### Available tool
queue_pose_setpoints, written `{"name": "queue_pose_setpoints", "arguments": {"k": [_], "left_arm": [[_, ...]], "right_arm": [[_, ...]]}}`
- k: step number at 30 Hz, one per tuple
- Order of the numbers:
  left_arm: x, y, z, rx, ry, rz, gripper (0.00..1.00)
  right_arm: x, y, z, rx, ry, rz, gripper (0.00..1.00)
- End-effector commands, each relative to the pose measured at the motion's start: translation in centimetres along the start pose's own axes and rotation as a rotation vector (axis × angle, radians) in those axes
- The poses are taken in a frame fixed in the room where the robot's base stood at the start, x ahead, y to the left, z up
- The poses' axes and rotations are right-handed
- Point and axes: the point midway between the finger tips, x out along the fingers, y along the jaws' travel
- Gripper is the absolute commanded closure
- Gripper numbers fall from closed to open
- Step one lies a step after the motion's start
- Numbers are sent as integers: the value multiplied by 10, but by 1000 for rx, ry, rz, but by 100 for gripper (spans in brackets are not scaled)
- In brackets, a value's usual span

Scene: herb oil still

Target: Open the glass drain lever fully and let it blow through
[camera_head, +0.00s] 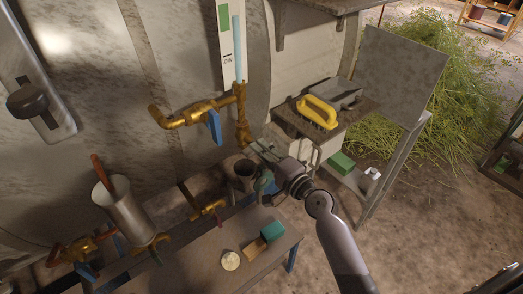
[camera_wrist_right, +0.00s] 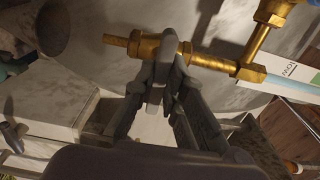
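The sight glass (camera_head: 238,50) stands upright on the still's pale wall, with a light blue tube and a green-marked scale plate; it also shows in the right wrist view (camera_wrist_right: 288,86). Brass pipework (camera_head: 243,128) runs at its lower end. A blue lever (camera_head: 214,127) hangs down from the brass side pipe. My right gripper (camera_head: 262,150) is just right of the lower brass fitting. In the right wrist view its fingertips (camera_wrist_right: 163,72) come together in front of the brass drain pipe (camera_wrist_right: 206,60). My left gripper is not in view.
A yellow-handled brush (camera_head: 317,112) lies on a shelf to the right. A low bench (camera_head: 205,262) holds a teal block (camera_head: 272,232). Open floor lies right of my arm.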

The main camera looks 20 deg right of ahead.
Motion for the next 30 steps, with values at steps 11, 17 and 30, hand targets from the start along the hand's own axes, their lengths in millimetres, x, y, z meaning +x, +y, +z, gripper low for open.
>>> {"name": "queue_pose_setpoints", "arguments": {"k": [11,17,30], "left_arm": [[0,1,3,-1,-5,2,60],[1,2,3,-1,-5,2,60],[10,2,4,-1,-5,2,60]], "right_arm": [[0,1,0,0,0,1,100],[0,1,0,-13,-1,2,100],[0,2,0,-267,-3,2,100]]}}
